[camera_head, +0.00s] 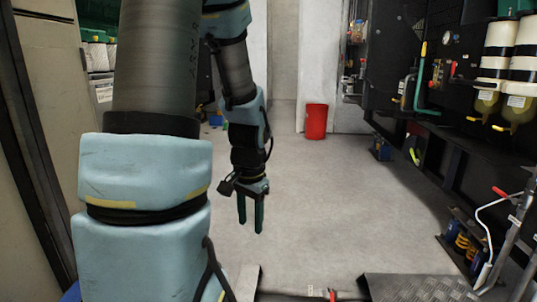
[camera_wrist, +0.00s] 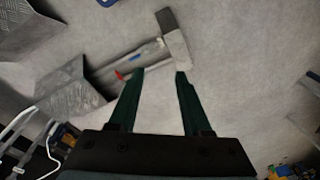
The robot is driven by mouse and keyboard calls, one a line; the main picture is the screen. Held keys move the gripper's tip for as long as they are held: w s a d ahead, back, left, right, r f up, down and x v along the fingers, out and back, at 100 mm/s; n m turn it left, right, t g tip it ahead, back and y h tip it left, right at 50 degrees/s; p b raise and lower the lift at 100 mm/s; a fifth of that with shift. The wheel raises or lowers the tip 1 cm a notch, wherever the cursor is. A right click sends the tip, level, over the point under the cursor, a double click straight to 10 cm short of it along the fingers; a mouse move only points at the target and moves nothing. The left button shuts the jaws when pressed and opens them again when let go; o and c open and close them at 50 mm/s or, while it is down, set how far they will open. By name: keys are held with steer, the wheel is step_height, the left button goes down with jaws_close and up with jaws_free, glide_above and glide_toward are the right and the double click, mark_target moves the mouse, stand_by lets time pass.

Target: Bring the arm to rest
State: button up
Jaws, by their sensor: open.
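My arm reaches down across the left and middle of the head view. My gripper (camera_head: 250,228) hangs with its fingers pointing down over the grey floor, apart from anything around it. In the wrist view my gripper (camera_wrist: 158,75) shows two dark green fingers spread apart with nothing between them. Beyond the fingertips the wrist view shows the floor and metal pieces lying or fixed near it.
A dark machine panel (camera_head: 410,45) with pipes and filters runs along the right. A red bin (camera_head: 316,121) stands at the back. A tread-plate step (camera_head: 415,287) is at the bottom right. The middle of the floor (camera_head: 340,200) is clear.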

steer(key=s+a+r+n, duration=0.2)
steer(key=s+r+n, duration=0.1)
steer(key=s+n, duration=0.25)
step_height(320, 180, up, 38)
steer(key=p, duration=3.8)
steer(key=shift+w+a, duration=0.15)
steer(key=shift+w, duration=0.15)
